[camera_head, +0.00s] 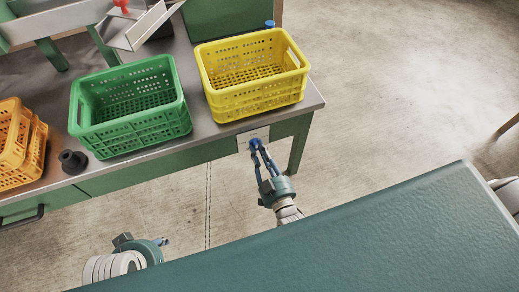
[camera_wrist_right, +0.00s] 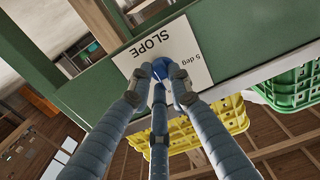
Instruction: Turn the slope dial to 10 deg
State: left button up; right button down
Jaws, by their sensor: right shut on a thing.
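The slope dial's white plate (camera_head: 262,132) is on the front face of the green bench, below the yellow crate. In the right wrist view the plate (camera_wrist_right: 183,44) reads "SLOPE" and "5 deg". The blue dial knob (camera_wrist_right: 159,66) sits between my right fingertips and is partly covered by them. My right gripper (camera_head: 256,145) is shut on the knob; it also shows in the right wrist view (camera_wrist_right: 162,72). My left gripper (camera_head: 163,241) is low at the left, mostly hidden, away from the bench; its opening cannot be made out.
On the bench top (camera_head: 201,127) stand a yellow crate (camera_head: 255,94), a green crate (camera_head: 137,129) and orange crates (camera_head: 32,150), all empty-looking where visible. A black cylindrical part (camera_head: 72,161) is near the front edge. The floor to the right is open.

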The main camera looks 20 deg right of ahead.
jog(key=shift+f, duration=0.1)
dwell(0.3)
jog(key=c, duration=1.6)
grip_release()
jog(key=s, duration=1.2)
jog(key=shift+d, duration=0.2)
